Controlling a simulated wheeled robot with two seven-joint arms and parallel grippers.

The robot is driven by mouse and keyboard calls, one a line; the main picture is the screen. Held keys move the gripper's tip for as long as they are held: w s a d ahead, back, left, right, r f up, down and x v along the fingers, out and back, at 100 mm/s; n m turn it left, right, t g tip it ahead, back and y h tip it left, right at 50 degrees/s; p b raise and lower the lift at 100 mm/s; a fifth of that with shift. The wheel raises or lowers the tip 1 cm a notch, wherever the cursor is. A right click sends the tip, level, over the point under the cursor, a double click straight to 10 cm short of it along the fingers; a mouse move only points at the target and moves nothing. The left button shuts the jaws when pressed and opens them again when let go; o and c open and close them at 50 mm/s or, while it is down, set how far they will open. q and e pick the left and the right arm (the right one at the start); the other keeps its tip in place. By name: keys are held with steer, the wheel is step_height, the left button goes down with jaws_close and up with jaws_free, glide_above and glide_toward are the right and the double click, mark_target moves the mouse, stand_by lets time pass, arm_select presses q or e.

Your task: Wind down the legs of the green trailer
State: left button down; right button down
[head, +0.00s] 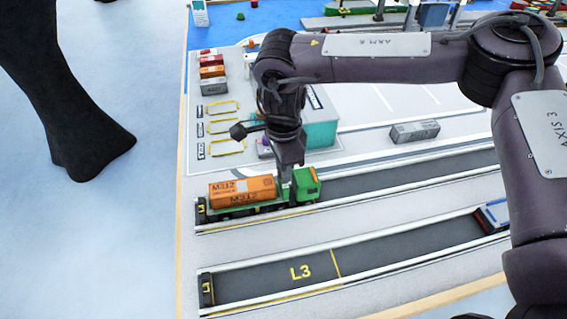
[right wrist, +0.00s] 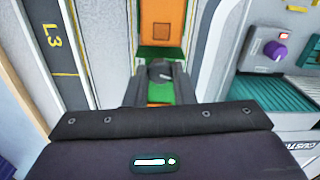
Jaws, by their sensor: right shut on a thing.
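The green trailer (head: 232,212) stands in the far lane with an orange container marked M312 (head: 243,192) on it. The green cab (head: 306,184) is at its right end. My right gripper (head: 287,182) points down at the gap between the container and the cab. In the right wrist view its fingers (right wrist: 160,82) are shut on a small dark grey round part (right wrist: 160,72) above green bodywork. The orange container (right wrist: 161,30) lies just beyond. The trailer's legs are hidden from me. My left gripper is out of view.
A teal-walled building (head: 320,134) with a purple knob (right wrist: 275,52) stands close behind. A grey container (head: 414,131) lies to the right. The front lane marked L3 (head: 300,272) is clear up to a blue and white vehicle (head: 493,216). A dark leg-like shape (head: 75,100) is at left.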

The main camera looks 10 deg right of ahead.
steer(key=m+p, duration=0.1)
steer(key=m, duration=0.4)
steer(key=shift+m, duration=0.4)
steer(key=m+p, duration=0.1)
steer(key=m, duration=0.1)
steer(key=shift+r+m, duration=0.1)
steer(key=shift+m, duration=0.2)
steer(key=m+p, duration=0.2)
steer(key=m, duration=0.1)
steer(key=shift+m, duration=0.3)
steer(key=m+p, duration=0.2)
steer(key=m, duration=0.2)
steer(key=shift+m+p, duration=0.3)
steer(key=m+p, duration=0.2)
steer(key=m, duration=0.2)
steer(key=m+p, duration=0.3)
steer(key=m, duration=0.2)
steer(key=shift+s, duration=0.15)
steer(key=m+p, duration=0.2)
steer(key=m, duration=0.2)
steer(key=shift+p, duration=0.3)
steer(key=shift+s+m+p, duration=0.1)
steer(key=shift+m+p, duration=0.9)
steer(key=shift+m, duration=0.7)
steer(key=shift+f, duration=0.25)
